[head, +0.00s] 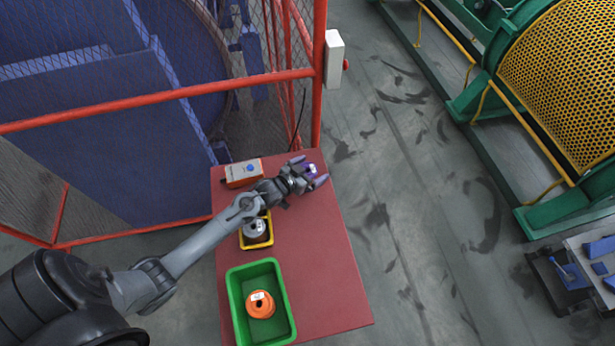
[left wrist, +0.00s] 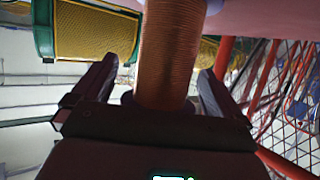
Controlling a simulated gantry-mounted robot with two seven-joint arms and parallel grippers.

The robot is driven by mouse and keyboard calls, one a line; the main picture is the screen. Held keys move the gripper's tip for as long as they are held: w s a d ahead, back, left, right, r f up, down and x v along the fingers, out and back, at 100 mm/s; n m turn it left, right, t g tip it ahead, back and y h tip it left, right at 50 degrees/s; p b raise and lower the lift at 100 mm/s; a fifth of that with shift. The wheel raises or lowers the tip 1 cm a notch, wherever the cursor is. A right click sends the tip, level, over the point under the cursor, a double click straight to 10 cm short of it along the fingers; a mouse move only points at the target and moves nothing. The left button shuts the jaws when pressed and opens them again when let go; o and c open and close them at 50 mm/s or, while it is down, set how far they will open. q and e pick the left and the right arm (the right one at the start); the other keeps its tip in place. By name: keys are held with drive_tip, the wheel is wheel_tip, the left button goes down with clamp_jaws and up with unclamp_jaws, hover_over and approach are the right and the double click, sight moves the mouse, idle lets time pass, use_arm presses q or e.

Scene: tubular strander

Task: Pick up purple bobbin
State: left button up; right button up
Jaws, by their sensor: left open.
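The purple bobbin (head: 311,169) stands near the far right corner of the red table (head: 305,250). It is small in the head view, with a pale top. In the left wrist view, a bobbin wound with copper-coloured wire (left wrist: 170,50) fills the middle, with a pale purple flange at its upper end. My left gripper (head: 308,171) is open, with one finger on each side of the bobbin. In the left wrist view, gaps show between the bobbin and both fingers. My right gripper does not show.
A yellow bin (head: 268,240) holds a grey bobbin, partly under my arm. A green bin (head: 287,320) holds an orange bobbin (head: 261,304). A red mesh fence (head: 160,95) stands behind.

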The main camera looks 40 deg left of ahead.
use_arm(q)
drive_tip(key=c, duration=1.1)
drive_tip(key=shift+c, duration=0.7)
drive_tip(key=shift+r, duration=0.1)
